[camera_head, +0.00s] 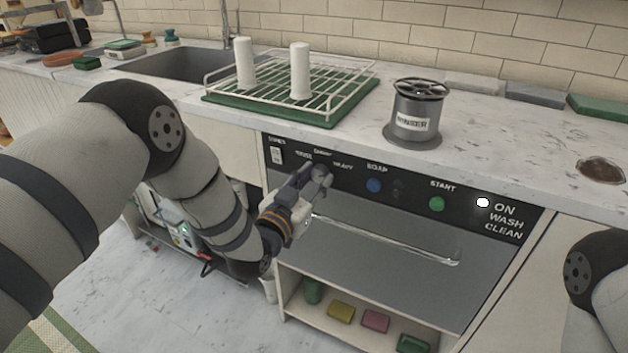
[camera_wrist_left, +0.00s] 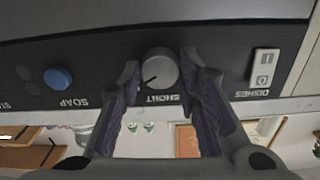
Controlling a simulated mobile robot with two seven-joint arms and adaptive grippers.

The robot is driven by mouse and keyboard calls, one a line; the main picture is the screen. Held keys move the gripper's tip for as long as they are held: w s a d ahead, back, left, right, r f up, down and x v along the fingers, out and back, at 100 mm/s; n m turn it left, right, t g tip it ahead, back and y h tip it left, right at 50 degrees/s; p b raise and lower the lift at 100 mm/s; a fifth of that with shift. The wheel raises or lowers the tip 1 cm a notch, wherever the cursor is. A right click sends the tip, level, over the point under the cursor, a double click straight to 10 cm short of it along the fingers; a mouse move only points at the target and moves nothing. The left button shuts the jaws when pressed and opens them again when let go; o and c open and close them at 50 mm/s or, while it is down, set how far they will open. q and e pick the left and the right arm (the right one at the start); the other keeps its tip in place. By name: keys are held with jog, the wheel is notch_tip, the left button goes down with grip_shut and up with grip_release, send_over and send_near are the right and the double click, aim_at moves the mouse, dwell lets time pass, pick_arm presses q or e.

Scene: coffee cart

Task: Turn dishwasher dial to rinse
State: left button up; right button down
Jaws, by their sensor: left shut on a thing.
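The dishwasher's black control panel (camera_head: 405,190) runs under the counter edge, with rinse, short and heavy labels above the dial. The round grey dial (camera_wrist_left: 158,68) sits between my left fingertips in the left wrist view, its dark mark pointing to the picture's lower left. The short label shows upside down below it; the rinse label is not visible there. My left gripper (camera_head: 318,176) is shut on the dial; in the wrist view it also shows (camera_wrist_left: 160,75) with a finger on each side. In the head view the gripper largely hides the dial. My right gripper is not in view.
A blue soap button (camera_head: 374,185), a green start button (camera_head: 437,204) and a lit white lamp (camera_head: 483,202) lie right of the dial. The dishes switch (camera_head: 276,155) is left of it. The door handle (camera_head: 390,241) runs below. A rack (camera_head: 345,85) stands above.

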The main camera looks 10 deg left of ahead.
pick_arm(q)
jog(key=n, duration=0.5)
jog(key=shift+f+n, duration=0.1)
jog(key=shift+n, duration=0.3)
jog(key=n, duration=0.3)
jog(key=shift+n, duration=0.3)
jog(key=n, duration=0.2)
jog(key=shift+f+n+b, duration=0.1)
jog(key=shift+n+b, duration=0.2)
jog(key=n, duration=0.2)
jog(key=shift+f+n, duration=0.1)
jog(key=shift+n, duration=0.3)
jog(key=n+b, duration=0.1)
jog(key=n, duration=0.2)
jog(key=shift+n+b, duration=0.3)
jog(key=n+b, duration=0.1)
jog(key=n, duration=0.2)
jog(key=shift+s+d+n, duration=0.1)
jog(key=shift+n, duration=0.3)
jog(key=shift+n+b, duration=0.55)
jog(key=shift+n, duration=0.15)
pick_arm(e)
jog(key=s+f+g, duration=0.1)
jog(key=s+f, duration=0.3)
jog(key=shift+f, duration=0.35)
pick_arm(q)
jog(key=shift+r, duration=0.25)
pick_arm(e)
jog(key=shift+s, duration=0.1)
